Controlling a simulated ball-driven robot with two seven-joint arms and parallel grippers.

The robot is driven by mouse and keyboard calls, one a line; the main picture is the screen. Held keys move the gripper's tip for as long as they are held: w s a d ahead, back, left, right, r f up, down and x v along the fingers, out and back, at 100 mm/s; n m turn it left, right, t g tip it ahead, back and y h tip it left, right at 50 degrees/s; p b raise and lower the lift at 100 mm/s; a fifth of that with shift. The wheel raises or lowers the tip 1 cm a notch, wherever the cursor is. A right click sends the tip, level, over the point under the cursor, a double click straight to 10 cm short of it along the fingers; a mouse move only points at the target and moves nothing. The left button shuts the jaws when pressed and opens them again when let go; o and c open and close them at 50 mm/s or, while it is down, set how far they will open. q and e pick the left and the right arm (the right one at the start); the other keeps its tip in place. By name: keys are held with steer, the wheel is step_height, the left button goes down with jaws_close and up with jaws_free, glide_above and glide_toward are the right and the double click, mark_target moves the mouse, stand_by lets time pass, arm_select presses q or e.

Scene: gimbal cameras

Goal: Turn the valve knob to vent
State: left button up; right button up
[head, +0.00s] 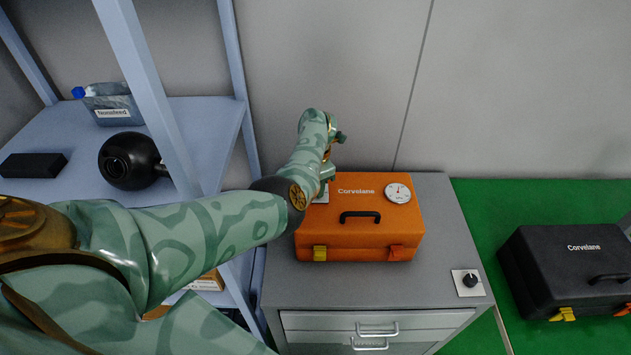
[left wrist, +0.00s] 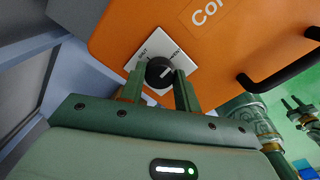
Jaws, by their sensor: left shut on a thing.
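The valve knob (left wrist: 159,72) is black and round with a white pointer mark. It sits on a white plate (left wrist: 147,47) on the orange case (head: 355,238). The plate carries a label on each side; the right one appears to read VENT, and the pointer mark appears to lean toward it. My left gripper (left wrist: 160,80) is shut on the knob, one finger on each side. In the head view my arm hides the knob, and only part of the plate (head: 322,194) shows. My right gripper (left wrist: 293,104) shows small at the right of the left wrist view, its fingers apart and empty.
A round gauge (head: 398,192) and a black handle (head: 360,216) are on the orange case. The case stands on a grey cabinet (head: 380,286). Another black knob (head: 470,280) is at the cabinet's front right. A black case (head: 560,270) stands right; a blue shelf (head: 205,125) stands left.

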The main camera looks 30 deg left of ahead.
arm_select(q)
steer(key=shift+w+r+m, duration=0.1)
steer(key=shift+m, duration=0.3)
steer(key=o, duration=1)
steer(key=shift+r+p, duration=0.3)
steer(key=shift+r, duration=0.05)
steer(key=r+p, duration=0.1)
steer(key=r, duration=0.4)
steer(key=r+p, duration=0.2)
steer(key=r, duration=0.3)
steer(key=r+p, duration=0.1)
steer(key=r, duration=0.4)
steer(key=shift+d+r, duration=0.25)
steer(key=shift+s, duration=0.2)
